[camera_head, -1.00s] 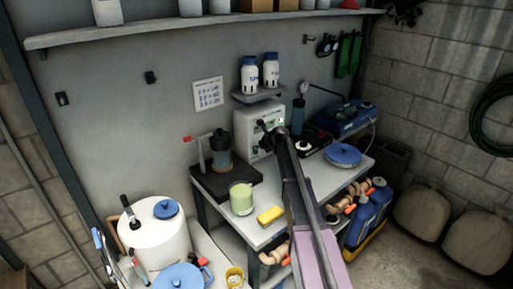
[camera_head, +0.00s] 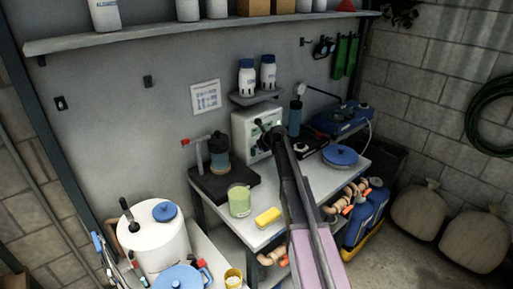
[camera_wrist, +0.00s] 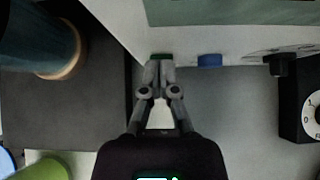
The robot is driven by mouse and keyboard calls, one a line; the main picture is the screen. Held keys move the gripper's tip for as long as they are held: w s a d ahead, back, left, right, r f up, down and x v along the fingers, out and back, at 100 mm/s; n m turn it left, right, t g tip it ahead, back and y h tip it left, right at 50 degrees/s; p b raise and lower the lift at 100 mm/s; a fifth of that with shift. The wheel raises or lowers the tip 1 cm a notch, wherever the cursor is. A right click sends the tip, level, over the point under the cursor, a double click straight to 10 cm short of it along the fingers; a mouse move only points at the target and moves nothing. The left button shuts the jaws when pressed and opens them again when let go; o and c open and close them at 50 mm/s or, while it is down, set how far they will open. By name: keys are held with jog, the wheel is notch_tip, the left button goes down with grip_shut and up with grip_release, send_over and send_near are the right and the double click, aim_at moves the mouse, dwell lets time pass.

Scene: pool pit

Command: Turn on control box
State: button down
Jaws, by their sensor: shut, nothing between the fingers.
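The control box (camera_head: 240,124) is a white box standing against the wall at the back of the bench. In the wrist view the box (camera_wrist: 118,22) runs along the top, with a dark green panel, a green button (camera_wrist: 161,56), a blue button (camera_wrist: 209,60) and a black knob (camera_wrist: 281,66) along its face. My gripper (camera_wrist: 159,64) is shut and empty. Its fingertips are right at the green button and partly cover it; I cannot tell whether they touch. In the head view my arm hides part of the box front.
A blue-bodied device on a dark base (camera_head: 219,157) stands left of the box. Two white bottles (camera_head: 268,73) stand on a small shelf above it. A green jar (camera_head: 239,200) and a yellow sponge (camera_head: 268,216) are at the front. In the wrist view a black dial unit (camera_wrist: 300,100) is at right.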

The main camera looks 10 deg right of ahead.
jog(key=shift+s, duration=0.15)
jog(key=p+v, duration=0.9)
jog(key=v, duration=0.4)
dwell(0.5)
jog(key=shift+r, duration=0.1)
jog(key=s+a+f+n+g+h, duration=0.1)
jog(key=s+a+f+n+g, duration=0.1)
jog(key=s+n, duration=0.8)
jog(key=s+a+f+n+g+h, duration=0.1)
jog(key=s+a+n, duration=0.4)
jog(key=s+n, duration=0.5)
jog(key=s+a+f+n+g+h, duration=0.2)
jog(key=s+n, duration=0.8)
jog(key=s, duration=0.6)
jog(key=a+f+g, duration=0.1)
jog(key=a+g, duration=0.1)
jog(key=g, duration=0.1)
jog(key=shift+s+a+n+g, duration=0.3)
jog(key=shift+s+n, duration=0.05)
jog(key=shift+n, duration=0.05)
